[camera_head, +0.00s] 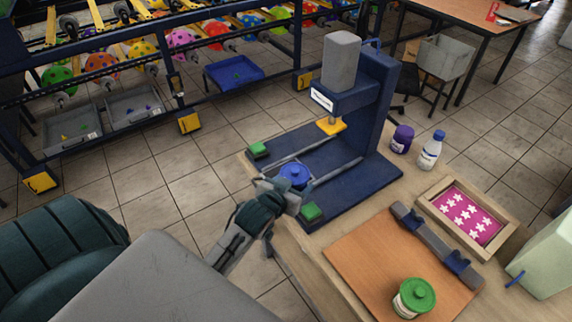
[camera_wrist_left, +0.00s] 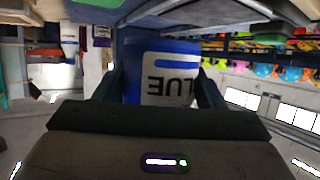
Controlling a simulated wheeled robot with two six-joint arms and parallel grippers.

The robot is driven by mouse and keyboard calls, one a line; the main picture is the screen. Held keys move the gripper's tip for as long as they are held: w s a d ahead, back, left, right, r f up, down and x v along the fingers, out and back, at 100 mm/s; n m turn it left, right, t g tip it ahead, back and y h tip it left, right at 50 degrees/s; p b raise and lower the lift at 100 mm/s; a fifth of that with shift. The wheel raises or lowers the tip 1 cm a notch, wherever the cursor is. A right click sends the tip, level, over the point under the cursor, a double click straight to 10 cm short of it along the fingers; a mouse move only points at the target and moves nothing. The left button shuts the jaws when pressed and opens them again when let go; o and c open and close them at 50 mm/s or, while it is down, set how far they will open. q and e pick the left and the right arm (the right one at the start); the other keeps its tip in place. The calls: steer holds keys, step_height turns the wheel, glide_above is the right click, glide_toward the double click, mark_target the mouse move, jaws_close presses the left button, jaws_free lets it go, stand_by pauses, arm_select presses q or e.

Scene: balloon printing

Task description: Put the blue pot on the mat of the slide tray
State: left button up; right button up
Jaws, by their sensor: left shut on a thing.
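The blue pot (camera_head: 293,172) is at the front of the dark blue press, over the slide tray (camera_head: 318,176) between two grey rails. My left gripper (camera_head: 279,190) is shut on the pot from the front left. In the left wrist view the pot (camera_wrist_left: 160,75) sits between both fingers, its label upside down in the picture. The tray's mat is mostly hidden by the pot and gripper. I cannot tell whether the pot's base touches it. My right gripper is not in view.
The press (camera_head: 385,90) has its head (camera_head: 341,62) behind the pot, and green buttons (camera_head: 258,149) (camera_head: 311,212) at its front corners. A green pot (camera_head: 414,297) stands on a brown board (camera_head: 365,255). A purple pot (camera_head: 402,139), a white bottle (camera_head: 431,150) and a framed star screen (camera_head: 468,216) are right.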

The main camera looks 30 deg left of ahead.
arm_select(q)
steer(key=w+a, duration=0.2)
steer(key=w+a+p, duration=0.1)
steer(key=w+a, duration=0.1)
steer(key=w+a+p, duration=0.1)
steer(key=w+a, duration=0.1)
steer(key=w, duration=0.1)
steer(key=shift+a+f, duration=0.4)
steer(key=shift+w+a+f, duration=0.1)
steer(key=shift+w+a, duration=0.05)
steer(key=shift+a, duration=0.05)
steer(key=shift+f+p, duration=0.3)
steer(key=shift+f, duration=0.05)
step_height(320, 180, down, 3)
steer(key=shift+r+p, duration=0.1)
steer(key=shift+p, duration=0.3)
steer(key=o, duration=1.1)
